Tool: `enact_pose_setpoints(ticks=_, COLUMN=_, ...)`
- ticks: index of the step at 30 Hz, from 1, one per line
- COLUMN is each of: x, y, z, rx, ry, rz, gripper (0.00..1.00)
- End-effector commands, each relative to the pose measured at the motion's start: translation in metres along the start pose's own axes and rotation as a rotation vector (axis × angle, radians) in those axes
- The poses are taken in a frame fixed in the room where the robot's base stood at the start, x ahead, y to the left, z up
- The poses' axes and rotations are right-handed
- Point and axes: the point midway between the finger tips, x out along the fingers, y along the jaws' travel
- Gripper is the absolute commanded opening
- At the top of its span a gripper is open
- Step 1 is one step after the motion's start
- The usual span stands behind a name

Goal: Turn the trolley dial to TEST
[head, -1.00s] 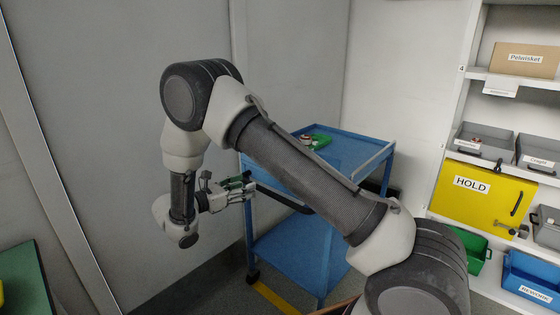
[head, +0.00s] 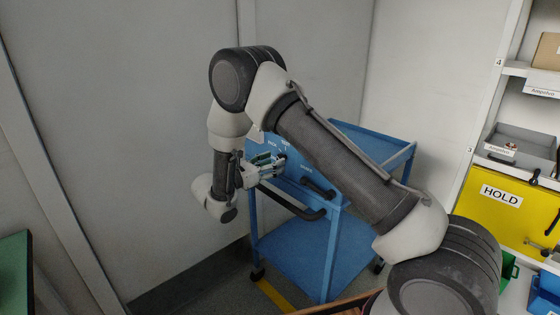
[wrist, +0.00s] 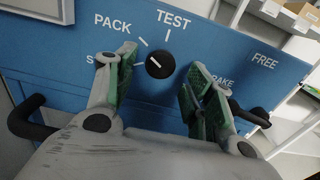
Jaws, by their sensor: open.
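The blue trolley (head: 290,265) stands ahead of me, its front panel (wrist: 60,60) filling much of the wrist view. The round black dial (wrist: 160,64) sits on this panel below the white PACK and TEST labels, with short white ticks around it. Its white pointer mark appears to lean up and left, towards PACK. A third label at the left is mostly hidden by a finger. My gripper (wrist: 163,85) is open, with green-padded fingers either side of the dial in the picture; contact is not clear. In the head view my gripper (head: 268,163) is close to the panel.
A black handle bar (head: 290,207) juts from the trolley's front. Right of the dial are a FREE label (wrist: 265,58), a partly hidden label and a black lever (wrist: 252,113). Shelves with a yellow HOLD door (head: 488,205) stand at the right. A grey wall is at the left.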

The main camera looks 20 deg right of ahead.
Motion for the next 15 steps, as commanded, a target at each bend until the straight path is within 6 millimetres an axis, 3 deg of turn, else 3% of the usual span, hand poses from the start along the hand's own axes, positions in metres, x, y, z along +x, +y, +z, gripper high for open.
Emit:
enact_pose_setpoints(ticks=6, x=0.028, y=0.0, z=0.0, rx=0.001, ry=-0.001, rz=-0.001, gripper=0.53)
enact_pose_setpoints(ticks=15, x=0.033, y=0.0, z=0.0, rx=0.001, ry=0.0, rz=0.0, gripper=0.53)
